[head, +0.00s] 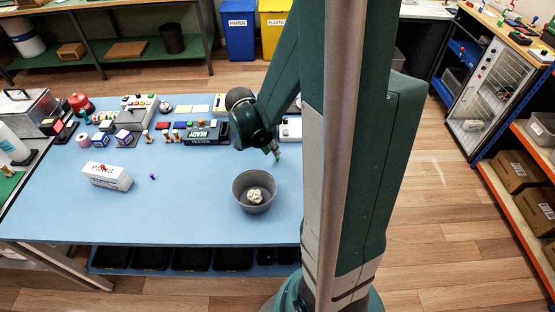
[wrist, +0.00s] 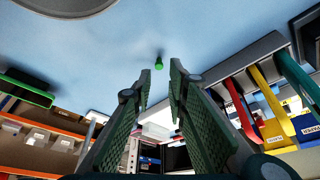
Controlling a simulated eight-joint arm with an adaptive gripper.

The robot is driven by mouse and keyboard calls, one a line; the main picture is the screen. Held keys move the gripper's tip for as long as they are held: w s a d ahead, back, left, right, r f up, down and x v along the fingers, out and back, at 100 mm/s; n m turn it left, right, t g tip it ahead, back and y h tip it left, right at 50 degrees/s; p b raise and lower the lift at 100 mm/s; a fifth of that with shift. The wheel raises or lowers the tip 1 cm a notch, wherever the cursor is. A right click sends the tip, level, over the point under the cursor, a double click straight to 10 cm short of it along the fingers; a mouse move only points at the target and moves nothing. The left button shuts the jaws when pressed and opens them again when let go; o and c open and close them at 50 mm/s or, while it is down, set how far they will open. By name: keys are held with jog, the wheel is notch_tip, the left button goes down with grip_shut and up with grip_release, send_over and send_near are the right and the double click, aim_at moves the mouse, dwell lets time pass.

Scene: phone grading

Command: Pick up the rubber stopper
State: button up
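A small green piece with a darker narrow end, which looks like the rubber stopper (wrist: 159,64), is on the blue table just past my fingertips in the wrist view. A bit of green (head: 278,154) shows at my gripper's tip in the head view, too small to make out clearly. My gripper (wrist: 161,75) points down towards the table, its two fingers apart with nothing between them. The green piece lines up with the gap. In the head view my gripper (head: 273,149) is small and partly hidden behind my arm.
A grey bowl (head: 240,196) holding a pale crumpled lump stands in front of my gripper. A white box (head: 107,177) and a small purple piece (head: 152,176) lie to the left. The tester (head: 202,135) and several other items line the back. The table's front middle is clear.

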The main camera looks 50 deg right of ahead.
jog(key=shift+d+f, duration=0.1)
jog(key=shift+f, duration=0.15)
jog(key=shift+b+x, duration=0.8)
jog(key=shift+x, duration=1.7)
jog(key=shift+s, duration=0.1)
jog(key=c, duration=0.4)
jog(key=shift+r, duration=0.15)
notch_tip(320, 180, up, 10)
jog(key=p, duration=0.2)
jog(key=shift+p, duration=0.3)
